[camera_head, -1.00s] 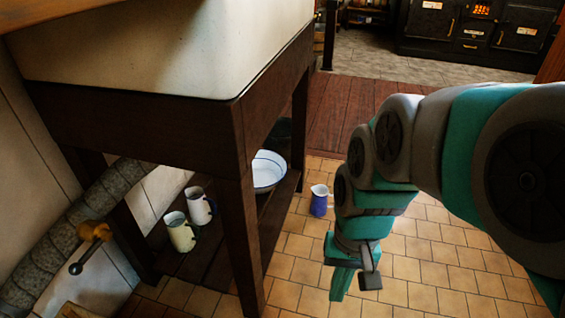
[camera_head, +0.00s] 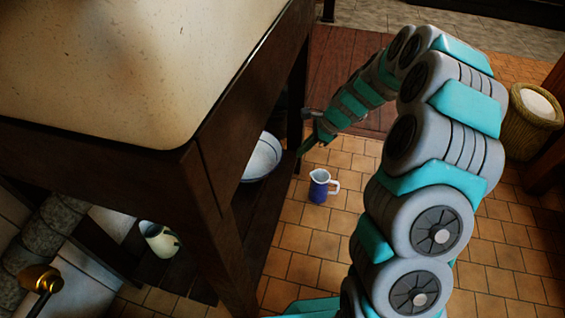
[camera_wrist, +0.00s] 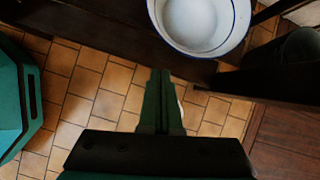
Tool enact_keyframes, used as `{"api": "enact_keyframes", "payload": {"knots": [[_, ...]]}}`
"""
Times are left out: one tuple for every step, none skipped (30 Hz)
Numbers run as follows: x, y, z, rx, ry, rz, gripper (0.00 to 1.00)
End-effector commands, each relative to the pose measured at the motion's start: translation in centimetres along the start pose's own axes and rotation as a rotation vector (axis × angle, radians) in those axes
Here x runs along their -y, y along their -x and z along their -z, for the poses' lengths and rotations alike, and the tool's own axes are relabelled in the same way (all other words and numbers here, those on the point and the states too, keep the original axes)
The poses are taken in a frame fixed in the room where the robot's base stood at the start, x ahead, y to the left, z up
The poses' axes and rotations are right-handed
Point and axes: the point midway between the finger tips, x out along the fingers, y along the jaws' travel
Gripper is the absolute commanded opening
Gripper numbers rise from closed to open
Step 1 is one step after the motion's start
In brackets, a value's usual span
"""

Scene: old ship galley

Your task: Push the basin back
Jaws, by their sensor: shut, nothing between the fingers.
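The basin (camera_head: 262,158) is white enamel with a dark blue rim. It sits on the dark low shelf under the sink table, at the shelf's front side, partly hidden by the table frame in the head view. The basin also shows at the top of the wrist view (camera_wrist: 200,22), above the shelf's front edge. My gripper (camera_head: 303,152) is low, just outside the shelf, pointing towards the basin. In the wrist view its green fingers (camera_wrist: 160,75) are together and empty, with their tips short of the basin's rim; a small gap shows.
A blue and white jug (camera_head: 319,187) stands on the tiles near my gripper. A cream jug (camera_head: 161,239) is farther left on the shelf (camera_head: 246,205). A dark table leg (camera_head: 297,90) rises beside the basin. A wicker basket (camera_head: 535,120) stands at right.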

Motion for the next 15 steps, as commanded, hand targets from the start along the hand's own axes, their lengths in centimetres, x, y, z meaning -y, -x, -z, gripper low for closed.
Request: {"api": "enact_keyframes", "payload": {"knots": [[0.9, -1.0, 1.3, 0.001, -0.064, 0.009, 0.00], [1.4, -1.4, 1.9, 0.002, -0.096, 0.018, 0.00], [2.0, -1.8, 2.6, 0.004, -0.136, 0.028, 0.00], [2.3, -2.1, 3.1, 0.005, -0.162, 0.034, 0.00], [2.6, -2.4, 3.5, 0.005, -0.185, 0.038, 0.00], [2.9, -2.7, 4.0, 0.005, -0.210, 0.043, 0.00], [3.0, -2.9, 4.3, 0.005, -0.225, 0.046, 0.00], [3.2, -3.0, 4.5, 0.005, -0.236, 0.049, 0.00], [3.3, -3.2, 4.7, 0.005, -0.247, 0.052, 0.00], [3.4, -3.4, 4.8, 0.005, -0.252, 0.054, 0.00], [3.5, -3.5, 4.9, 0.005, -0.256, 0.055, 0.00], [3.5, -3.9, 4.9, 0.005, -0.258, 0.056, 0.00], [3.5, -4.2, 4.9, 0.005, -0.258, 0.056, 0.00], [3.5, -4.5, 4.9, 0.005, -0.257, 0.056, 0.00], [3.5, -5.1, 4.8, 0.005, -0.256, 0.055, 0.00]]}}
